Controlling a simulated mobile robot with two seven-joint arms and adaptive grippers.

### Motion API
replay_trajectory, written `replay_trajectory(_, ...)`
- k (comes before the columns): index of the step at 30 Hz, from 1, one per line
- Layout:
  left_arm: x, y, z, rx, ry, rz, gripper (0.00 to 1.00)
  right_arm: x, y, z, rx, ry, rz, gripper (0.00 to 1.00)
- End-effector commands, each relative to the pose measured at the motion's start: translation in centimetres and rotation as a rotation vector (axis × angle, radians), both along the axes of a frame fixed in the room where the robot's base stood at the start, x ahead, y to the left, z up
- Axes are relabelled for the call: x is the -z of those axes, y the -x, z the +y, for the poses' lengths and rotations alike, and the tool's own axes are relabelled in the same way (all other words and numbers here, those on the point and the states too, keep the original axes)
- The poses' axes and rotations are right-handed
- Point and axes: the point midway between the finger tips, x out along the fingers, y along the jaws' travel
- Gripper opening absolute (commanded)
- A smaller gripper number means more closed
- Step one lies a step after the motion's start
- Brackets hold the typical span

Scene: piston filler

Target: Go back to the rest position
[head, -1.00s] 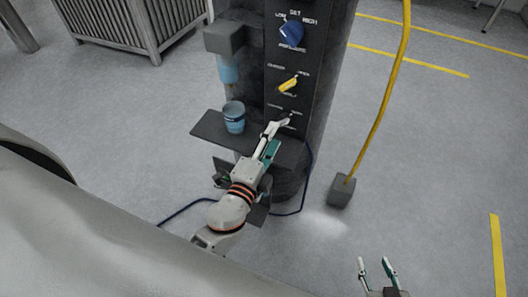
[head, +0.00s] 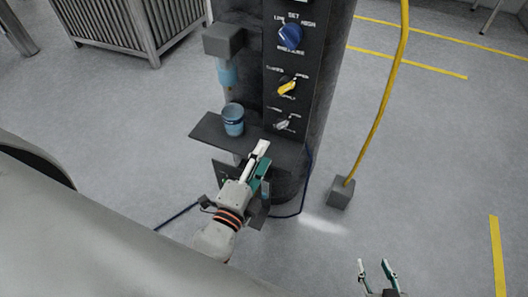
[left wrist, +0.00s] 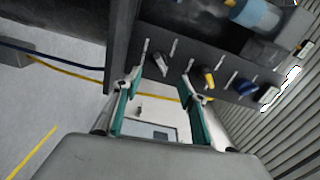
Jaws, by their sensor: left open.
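My left gripper (head: 261,157) is open and empty in front of the filler's panel (head: 272,108), below the grey knob (head: 282,123) and apart from it. In the left wrist view its two fingers (left wrist: 160,86) stand apart with nothing between them. The panel also carries a yellow knob (head: 287,88) and a blue knob (head: 290,36). In the left wrist view the grey knob (left wrist: 160,64), yellow knob (left wrist: 208,77) and blue knob (left wrist: 236,88) lie beyond the fingers. My right gripper (head: 376,268) is open and empty at the bottom right of the head view.
A blue cup (head: 233,117) stands on the filler's shelf (head: 207,129), under the nozzle (head: 228,72), just left of my left gripper. A yellow hose (head: 381,108) rises from a grey block (head: 341,192) at right. A slatted crate (head: 128,22) stands behind left.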

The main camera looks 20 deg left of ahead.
Motion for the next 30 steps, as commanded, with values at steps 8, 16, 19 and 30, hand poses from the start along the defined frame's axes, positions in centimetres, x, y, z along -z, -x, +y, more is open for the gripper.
replay_trajectory(8,0.2,0.0,0.1,-0.001,0.008,0.005,0.42,0.0,0.0,0.0,0.000,-0.001,-0.001,0.40)
replay_trajectory(16,5.2,1.2,1.5,-0.023,0.256,0.144,0.42,0.0,0.0,0.1,0.000,-0.001,-0.001,0.40)
replay_trajectory(19,8.1,2.1,2.2,-0.043,0.402,0.227,0.42,0.0,0.0,0.1,0.000,-0.001,-0.001,0.40)
replay_trajectory(30,17.6,6.9,3.2,-0.151,0.935,0.529,0.42,0.0,0.0,0.0,0.000,-0.001,-0.001,0.40)
